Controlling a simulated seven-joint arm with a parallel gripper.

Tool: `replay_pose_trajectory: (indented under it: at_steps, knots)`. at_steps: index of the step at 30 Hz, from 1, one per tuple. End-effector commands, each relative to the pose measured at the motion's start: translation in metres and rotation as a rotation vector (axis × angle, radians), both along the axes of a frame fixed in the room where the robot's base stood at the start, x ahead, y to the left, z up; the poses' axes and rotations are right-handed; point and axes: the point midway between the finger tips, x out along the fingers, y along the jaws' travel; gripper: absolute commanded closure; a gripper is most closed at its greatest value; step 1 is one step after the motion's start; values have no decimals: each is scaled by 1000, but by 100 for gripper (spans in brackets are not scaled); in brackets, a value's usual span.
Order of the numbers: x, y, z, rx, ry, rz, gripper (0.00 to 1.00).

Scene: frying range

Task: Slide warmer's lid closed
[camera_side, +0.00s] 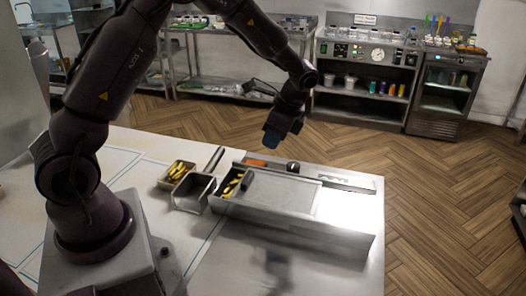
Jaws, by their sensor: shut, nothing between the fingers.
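The warmer (335,241) is a long low metal box on the steel counter. Its flat lid (284,192) covers the middle of the top, with a dark upright handle (247,180) at its left end. At the left end of the box an uncovered gap shows yellow fries (233,186). My gripper (270,140) hangs above and behind the warmer, pointing down, apart from the lid and handle. Its fingers are small and dark in this view; it is shut and empty.
Left of the warmer stand an empty metal scoop or basket (194,191) with a raised handle and a small tray (165,184) of fries. Behind the warmer lie an orange item (255,163) and a dark round knob (293,167). The counter in front is clear.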

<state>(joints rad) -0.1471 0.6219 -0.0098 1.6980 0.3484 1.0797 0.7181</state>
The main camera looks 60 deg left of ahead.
Motion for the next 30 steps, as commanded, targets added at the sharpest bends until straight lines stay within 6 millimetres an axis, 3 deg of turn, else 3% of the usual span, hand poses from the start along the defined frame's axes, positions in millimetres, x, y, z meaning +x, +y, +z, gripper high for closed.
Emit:
replay_pose_trajectory:
  at_steps: [1, 3, 6, 11, 23, 30]
  knots:
    - [10, -20, 2, -4, -2, -12, 100]
    - [20, -43, 4, -1, 3, -10, 100]
    - [23, -53, 4, 1, 7, 0, 100]
    - [18, -48, -11, 0, 10, 2, 100]
    - [-5, -26, -89, 0, 10, 1, 100]
    - [-27, -2, -88, 0, 5, 2, 100]
